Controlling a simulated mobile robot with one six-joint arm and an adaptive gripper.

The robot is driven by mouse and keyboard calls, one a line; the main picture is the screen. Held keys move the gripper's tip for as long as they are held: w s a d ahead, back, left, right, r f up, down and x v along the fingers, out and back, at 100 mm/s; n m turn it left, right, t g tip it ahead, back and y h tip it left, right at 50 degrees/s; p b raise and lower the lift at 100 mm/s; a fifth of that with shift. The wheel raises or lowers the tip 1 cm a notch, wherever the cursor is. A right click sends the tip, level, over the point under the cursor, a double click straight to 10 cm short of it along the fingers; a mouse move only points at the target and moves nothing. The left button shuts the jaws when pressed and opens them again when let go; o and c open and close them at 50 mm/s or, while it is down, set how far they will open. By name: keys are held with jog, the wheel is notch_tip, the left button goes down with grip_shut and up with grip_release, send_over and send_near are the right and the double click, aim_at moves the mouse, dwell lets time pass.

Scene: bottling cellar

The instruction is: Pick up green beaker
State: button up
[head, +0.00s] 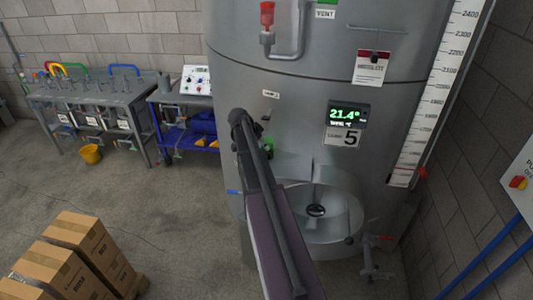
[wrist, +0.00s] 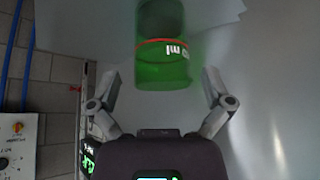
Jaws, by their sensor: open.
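The green beaker (wrist: 163,62) is a see-through green cylinder with a red line and white markings, at the top middle of the wrist view. My gripper (wrist: 161,78) is open, with one finger on each side of the beaker's near end and visible gaps between. The beaker is not gripped. In the head view a small green patch of the beaker (head: 268,146) shows beside my arm, in front of the steel tank (head: 300,110). My arm hides part of it, and what supports it cannot be made out.
The tank carries a display (head: 347,115) and an open round manway (head: 322,213) low down. A workbench (head: 95,95) and a blue trolley (head: 188,125) stand at the left. Cardboard boxes (head: 85,250) are at the lower left. The floor between is clear.

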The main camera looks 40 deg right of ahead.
jog(key=shift+b+x, duration=1.6)
jog(key=shift+x, duration=0.65)
jog(key=shift+d+r, duration=0.15)
jog(key=c, duration=1.1)
jog(key=shift+r, duration=0.1)
jog(key=w+a, duration=0.1)
jog(key=a, duration=1.7)
jog(key=shift+w, duration=0.2)
